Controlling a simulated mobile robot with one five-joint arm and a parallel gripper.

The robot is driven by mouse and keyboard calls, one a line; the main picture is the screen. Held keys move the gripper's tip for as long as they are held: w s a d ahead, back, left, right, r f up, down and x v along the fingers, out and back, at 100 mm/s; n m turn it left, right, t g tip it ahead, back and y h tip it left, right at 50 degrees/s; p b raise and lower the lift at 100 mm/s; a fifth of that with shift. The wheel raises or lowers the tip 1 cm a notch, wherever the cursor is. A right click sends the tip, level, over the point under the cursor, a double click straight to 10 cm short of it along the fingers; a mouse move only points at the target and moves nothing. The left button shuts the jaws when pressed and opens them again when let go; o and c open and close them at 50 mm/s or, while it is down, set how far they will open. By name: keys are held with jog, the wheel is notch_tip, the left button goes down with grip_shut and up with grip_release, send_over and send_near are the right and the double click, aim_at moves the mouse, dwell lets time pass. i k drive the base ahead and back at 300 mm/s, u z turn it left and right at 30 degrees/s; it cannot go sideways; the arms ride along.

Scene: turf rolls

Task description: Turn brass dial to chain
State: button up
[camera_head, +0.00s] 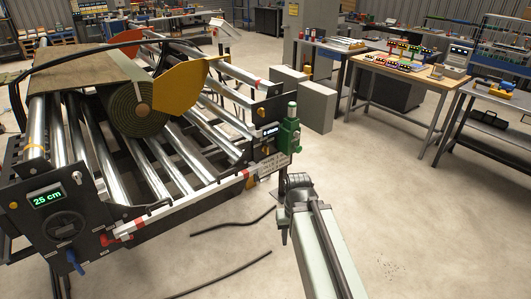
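A roller machine (150,140) has a black end panel facing my arm. Small brass-coloured round parts sit on this panel, an upper one (261,112) and a lower one (251,181). I cannot tell which is the brass dial, nor read its markings or setting. A green unit (289,135) is mounted at the panel's right end. My gripper (283,186) is just below the green unit, at the end of my pale arm. Its fingers are small and partly hidden by my wrist, so I cannot see whether it holds anything.
A turf roll (138,110) lies on the steel rollers beside a yellow plate (182,88). A left panel has a "25 cm" display (47,198) and a black dial (65,225). Dark cables (230,275) lie on the floor. Workbenches (403,75) stand behind; floor at right is clear.

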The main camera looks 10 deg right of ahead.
aim_at(264, 148)
jog(key=u, duration=0.05)
jog(key=k, duration=0.65)
jog(key=u, duration=0.35)
jog(key=i, duration=0.8)
jog(key=u, duration=0.5)
jog(key=i, duration=1.1)
jog(key=z, duration=0.35)
